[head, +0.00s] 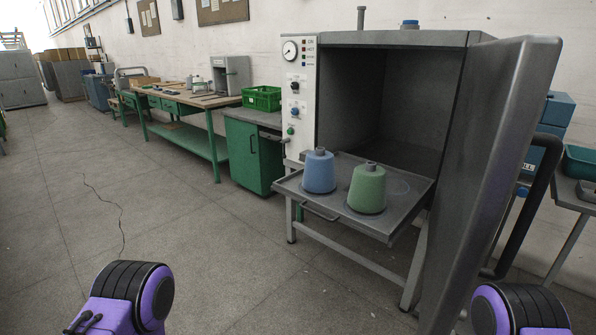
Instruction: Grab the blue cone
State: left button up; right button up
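The blue cone (319,172) stands upright on the left part of a grey pull-out tray (396,224) in front of an open cabinet. A green cone (367,188) stands upright just right of it and a little nearer. Parts of my two purple and black arms show at the bottom left and bottom right of the head view. Both are well apart from the cones. Neither gripper's fingers show in the head view.
The grey cabinet (394,40) has its thick door (495,170) swung open at the right, close to my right arm. A green cupboard (249,155) with a green crate (262,98) on top stands left of the tray.

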aim_at(319, 173)
jog(key=u, duration=1.3)
jog(key=i, duration=2.7)
jog(key=z, duration=3.1)
